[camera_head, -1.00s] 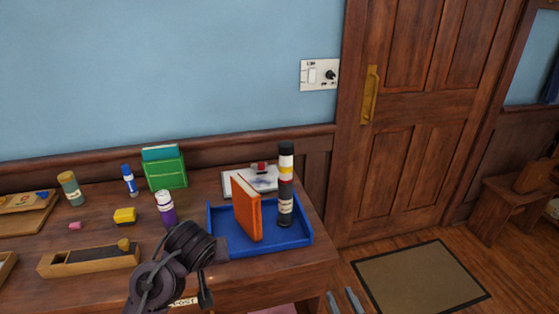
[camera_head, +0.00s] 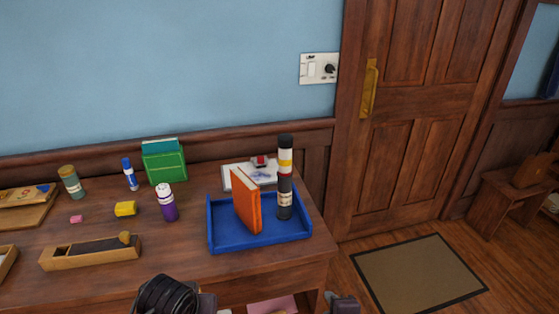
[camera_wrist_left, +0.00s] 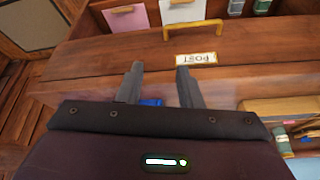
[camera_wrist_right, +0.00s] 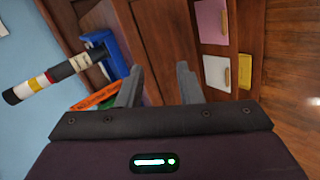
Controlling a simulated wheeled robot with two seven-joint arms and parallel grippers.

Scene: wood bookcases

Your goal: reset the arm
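In the left wrist view my left gripper (camera_wrist_left: 160,85) is open with nothing between its fingers, facing the desk front with its yellow handle (camera_wrist_left: 193,29) and "POST" label (camera_wrist_left: 197,59). In the right wrist view my right gripper (camera_wrist_right: 160,85) is also open and empty, beside the desk. In the head view, dark parts of my arms show at the bottom edge; the fingertips are not visible there. The blue tray (camera_head: 225,243) on the desk holds an upright orange book (camera_head: 246,203) and a tall banded cylinder (camera_head: 285,178).
A door (camera_head: 418,165) and a mat (camera_head: 418,277) are to the right, with open floor around the mat.

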